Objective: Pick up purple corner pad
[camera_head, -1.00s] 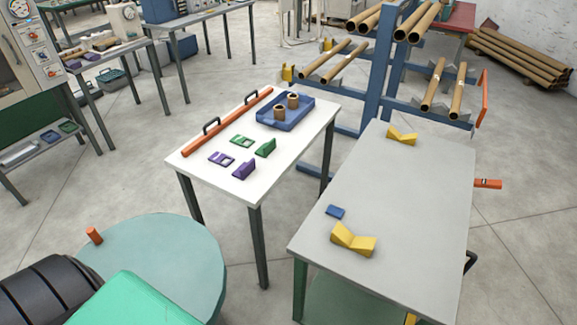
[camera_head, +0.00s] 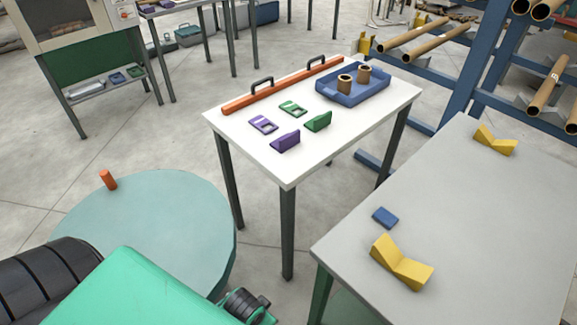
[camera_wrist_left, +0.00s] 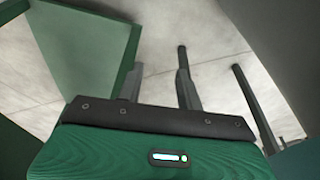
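The purple corner pad (camera_head: 285,142) is a small wedge-like piece on the front part of the white table (camera_head: 236,140). A flat purple piece with a cut-out (camera_head: 263,125) lies just behind and left of it. A green corner pad (camera_head: 318,121) stands to its right, with a flat green piece (camera_head: 293,108) behind. No gripper shows near the purple pad in the head view. My right gripper is not seen.
A blue tray (camera_head: 352,98) with two brown rings and an orange bar with black handles (camera_head: 283,87) are on the white table. A grey table (camera_head: 440,200) with yellow V-blocks (camera_head: 402,263) stands right. A round teal table (camera_head: 150,220) is front left.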

